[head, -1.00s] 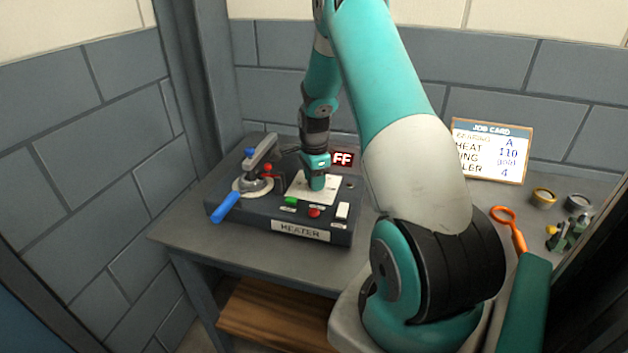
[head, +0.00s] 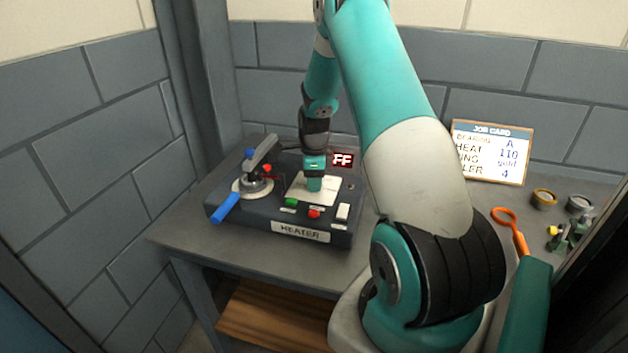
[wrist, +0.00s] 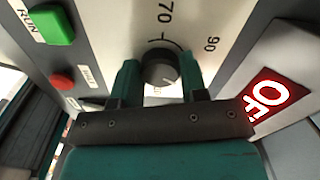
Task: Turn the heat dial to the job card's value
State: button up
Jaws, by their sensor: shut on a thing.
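The heat dial is a round black knob (wrist: 160,68) on a pale plate marked with 70 and 90 in the wrist view. My gripper (wrist: 160,78) is shut on the knob, one finger on each side. In the head view my gripper (head: 315,183) reaches down onto the pale dial plate (head: 303,191) of the heater (head: 285,225) and hides the knob. The job card (head: 491,152) stands at the back right and shows A, HEAT 110, and 4 at the bottom; its left side is partly hidden by my arm.
A red-lit display (wrist: 270,97) reads OFF beside the dial. A green RUN button (wrist: 50,25) and a red button (wrist: 61,82) are close by. An orange-handled tool (head: 512,232) lies at right.

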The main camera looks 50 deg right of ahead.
jog(key=shift+d, duration=0.15)
jog(key=o, duration=0.9)
jog(key=shift+o, duration=0.2)
notch_tip(320, 180, up, 18)
jog(key=b, duration=0.2)
jog(key=shift+f, duration=0.2)
jog(key=s+a+r+n+t+y, duration=0.1)
jog(key=a+r+n, duration=0.1)
jog(key=a+n, duration=0.85)
jog(key=s+a+r+n, duration=0.2)
jog(key=a+n, duration=0.5)
jog(key=a, duration=0.7)
jog(key=s+a+n+g+y, duration=0.1)
jog(key=s+a+n+y, duration=0.2)
jog(key=s+a+n, duration=1.4)
jog(key=shift+s+a+f+n, duration=0.3)
jog(key=shift+f+n, duration=0.1)
jog(key=shift+n, duration=0.25)
